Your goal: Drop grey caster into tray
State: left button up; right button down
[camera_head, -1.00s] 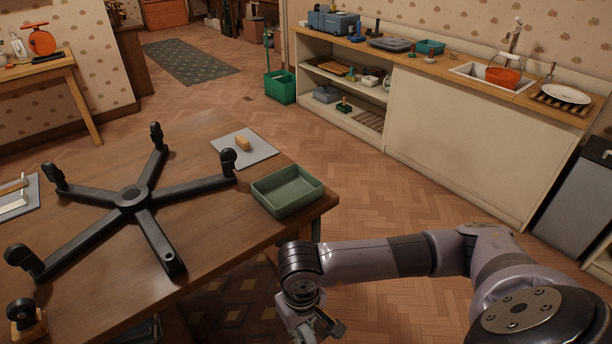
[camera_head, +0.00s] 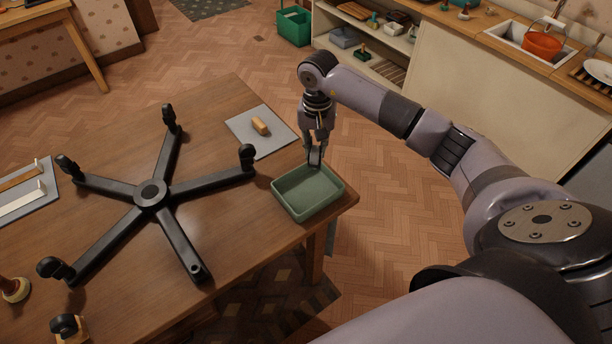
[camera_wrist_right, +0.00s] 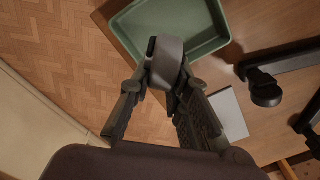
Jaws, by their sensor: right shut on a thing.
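My right gripper (camera_head: 316,158) points down at the far edge of the green tray (camera_head: 310,211) on the table's right corner. It is shut on the grey caster (camera_wrist_right: 166,62), which shows between the fingertips in the right wrist view. The caster is mostly hidden by the fingers in the head view. It hangs over or near the tray's rim; its exact height is hard to tell. The tray looks empty, and it also shows behind the caster in the right wrist view (camera_wrist_right: 215,52). My left gripper is not in view.
A black five-legged chair base (camera_head: 152,195) with several casters fills the table's middle. A grey mat (camera_head: 275,143) with a wooden block (camera_head: 261,126) lies behind the tray. Another caster stands in a wooden holder (camera_head: 68,327) at the lower left. Open floor lies right of the table.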

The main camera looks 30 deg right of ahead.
jog(key=f, duration=0.1)
jog(key=f+b, duration=0.1)
jog(key=f, duration=0.2)
jog(key=shift+s+a+b, duration=0.1)
jog(key=shift+s+b, duration=0.2)
jog(key=shift+b, duration=0.1)
jog(key=shift+w+f, duration=0.15)
jog(key=shift+f, duration=0.5)
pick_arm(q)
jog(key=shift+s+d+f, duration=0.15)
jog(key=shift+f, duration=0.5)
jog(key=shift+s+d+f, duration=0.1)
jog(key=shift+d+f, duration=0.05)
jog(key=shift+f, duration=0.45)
pick_arm(e)
jog(key=c, duration=1.4)
grip_release()
jog(key=shift+f, duration=0.1)
notch_tip(320, 180, up, 12)
jog(key=shift+r, duration=0.1)
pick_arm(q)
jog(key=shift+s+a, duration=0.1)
